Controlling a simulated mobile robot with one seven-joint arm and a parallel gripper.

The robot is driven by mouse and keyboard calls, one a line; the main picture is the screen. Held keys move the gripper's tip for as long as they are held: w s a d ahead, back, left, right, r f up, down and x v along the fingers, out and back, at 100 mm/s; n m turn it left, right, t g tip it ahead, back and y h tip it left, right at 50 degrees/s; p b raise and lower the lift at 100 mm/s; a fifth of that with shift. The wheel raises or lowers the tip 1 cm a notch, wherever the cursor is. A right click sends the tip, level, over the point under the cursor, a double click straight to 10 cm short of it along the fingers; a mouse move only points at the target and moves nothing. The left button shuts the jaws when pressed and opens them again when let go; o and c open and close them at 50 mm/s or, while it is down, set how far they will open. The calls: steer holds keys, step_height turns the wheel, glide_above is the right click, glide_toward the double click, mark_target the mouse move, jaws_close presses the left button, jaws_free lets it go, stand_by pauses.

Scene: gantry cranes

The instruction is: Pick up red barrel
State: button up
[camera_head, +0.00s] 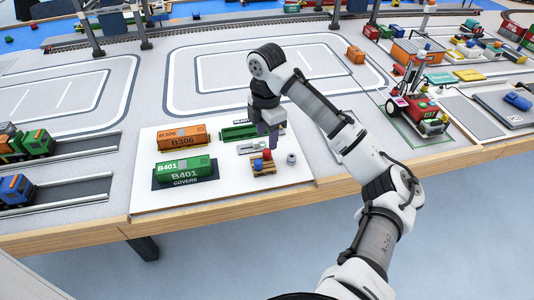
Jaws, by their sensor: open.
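The red barrel (267,154) is a small red piece at a low brown pallet load (263,168) on the white board. A small blue piece (257,164) is close beside it on the left. My gripper (272,146) points down just above and behind the red barrel and overlaps it closely in the picture. Its jaws are open, and nothing shows held in them. The fingertips are small and dark here, so I cannot tell whether they touch the barrel. The barrel's upper part may be partly hidden by the gripper.
An orange B306 container (182,136) and a green B401 container (184,167) stand to the left. A small grey cylinder (291,158) is just right of the pallet. A red vehicle (418,105) stands farther right. The board's front is clear.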

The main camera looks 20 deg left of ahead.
mark_target(266, 151)
steer(key=shift+s+f+p, duration=0.2)
steer(key=shift+f+p, duration=0.55)
steer(key=shift+f, duration=2.2)
jaws_close()
